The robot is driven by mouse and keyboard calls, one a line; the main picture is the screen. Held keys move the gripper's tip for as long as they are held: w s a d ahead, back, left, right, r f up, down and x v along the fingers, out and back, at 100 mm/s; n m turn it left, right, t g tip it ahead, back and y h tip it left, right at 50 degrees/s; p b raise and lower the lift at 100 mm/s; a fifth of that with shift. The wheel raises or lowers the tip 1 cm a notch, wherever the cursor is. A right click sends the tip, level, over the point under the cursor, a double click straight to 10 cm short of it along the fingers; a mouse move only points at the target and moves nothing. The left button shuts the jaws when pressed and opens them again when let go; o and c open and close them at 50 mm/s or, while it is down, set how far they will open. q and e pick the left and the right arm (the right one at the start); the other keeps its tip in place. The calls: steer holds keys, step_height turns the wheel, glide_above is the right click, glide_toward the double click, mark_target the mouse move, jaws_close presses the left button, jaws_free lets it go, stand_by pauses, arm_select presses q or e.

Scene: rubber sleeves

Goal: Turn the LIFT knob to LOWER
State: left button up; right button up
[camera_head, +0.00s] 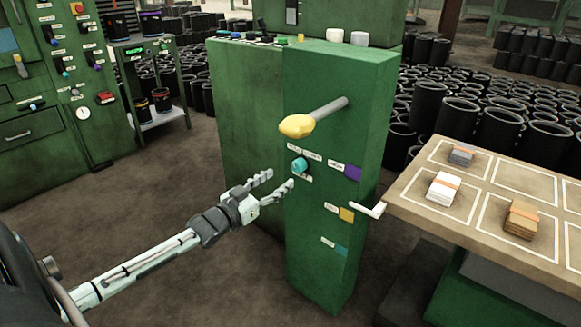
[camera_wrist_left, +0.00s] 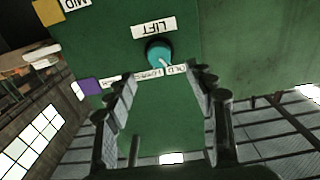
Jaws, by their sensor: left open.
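The LIFT knob (camera_head: 299,166) is a small round teal knob on the narrow face of the green machine cabinet. It also shows in the left wrist view (camera_wrist_left: 157,52), beside an upside-down LIFT label (camera_wrist_left: 154,26). A pale mark on the knob points down and right in that view, toward a partly hidden label (camera_wrist_left: 176,70) that seems to read HOLD. Another label beside it is hard to read. My left gripper (camera_head: 281,180) is open and empty, its two fingers pointing at the knob from the left, apart from it. In the wrist view the knob sits between and beyond the fingertips.
A yellow-ended lever (camera_head: 300,125) sticks out above the knob. A marked table (camera_head: 480,200) stands right. Black sleeves fill the back floor.

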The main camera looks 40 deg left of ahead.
mark_target(296, 168)
arm_select(q)
steer(key=w, duration=0.6)
steer(key=shift+d+b, duration=0.3)
steer(key=shift+w, duration=0.45)
arm_select(e)
steer(key=shift+s+d+r, duration=0.1)
steer(key=shift+s+r, duration=0.3)
steer(key=shift+r, duration=0.45)
arm_select(q)
steer(key=shift+c, duration=0.2)
steer(key=c, duration=1.1)
arm_select(e)
steer(key=shift+w+f, duration=0.1)
steer(key=shift+w, duration=0.1)
